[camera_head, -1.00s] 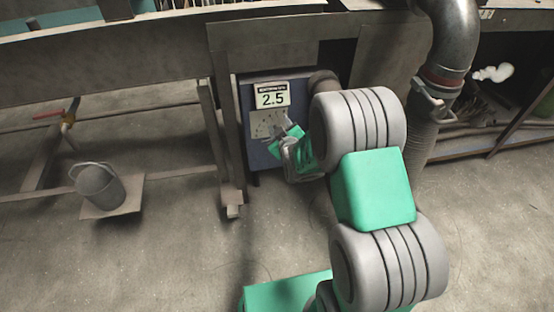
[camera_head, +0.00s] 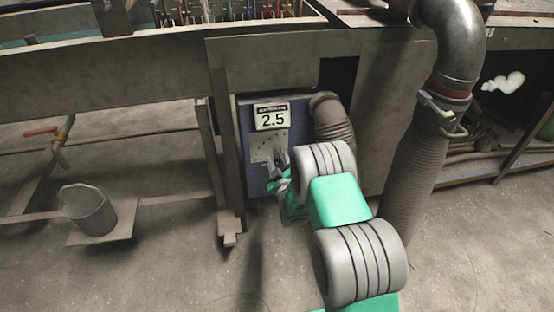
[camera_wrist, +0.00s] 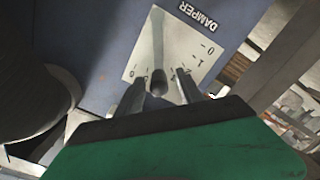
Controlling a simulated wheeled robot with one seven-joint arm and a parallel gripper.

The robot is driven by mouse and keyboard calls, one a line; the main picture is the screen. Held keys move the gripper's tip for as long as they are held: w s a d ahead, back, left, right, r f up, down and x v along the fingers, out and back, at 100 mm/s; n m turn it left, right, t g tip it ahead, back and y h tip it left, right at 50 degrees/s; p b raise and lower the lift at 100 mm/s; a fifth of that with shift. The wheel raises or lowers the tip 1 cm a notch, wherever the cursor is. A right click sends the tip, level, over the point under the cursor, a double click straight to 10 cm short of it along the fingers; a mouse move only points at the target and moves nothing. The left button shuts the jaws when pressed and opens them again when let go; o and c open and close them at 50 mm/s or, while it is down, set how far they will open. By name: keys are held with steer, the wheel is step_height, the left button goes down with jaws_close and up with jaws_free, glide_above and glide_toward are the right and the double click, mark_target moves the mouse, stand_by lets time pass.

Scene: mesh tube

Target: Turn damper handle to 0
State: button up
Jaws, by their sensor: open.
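The blue damper box (camera_head: 258,183) stands under the bench, and its display (camera_head: 272,117) reads 2.5. The white damper scale plate (camera_head: 268,146) is below the display. In the wrist view the plate (camera_wrist: 190,30) shows upside down, with "DAMPER", 0 and 1 legible; other marks are partly hidden. The dark damper handle (camera_wrist: 157,82) points towards my gripper, away from the 0. My gripper (camera_head: 278,160) is open in front of the plate. In the wrist view its two fingers lie on either side of the handle, with gaps visible; contact cannot be told.
A grey corrugated hose (camera_head: 333,122) leaves the box at the right, close to my arm. A larger metal duct (camera_head: 452,50) stands further right. A bucket (camera_head: 89,210) sits on a low board at the left. The floor in front is clear.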

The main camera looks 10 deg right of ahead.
steer(key=shift+c, duration=0.4)
jaws_close()
steer(key=shift+r, duration=0.1)
stand_by(0.9)
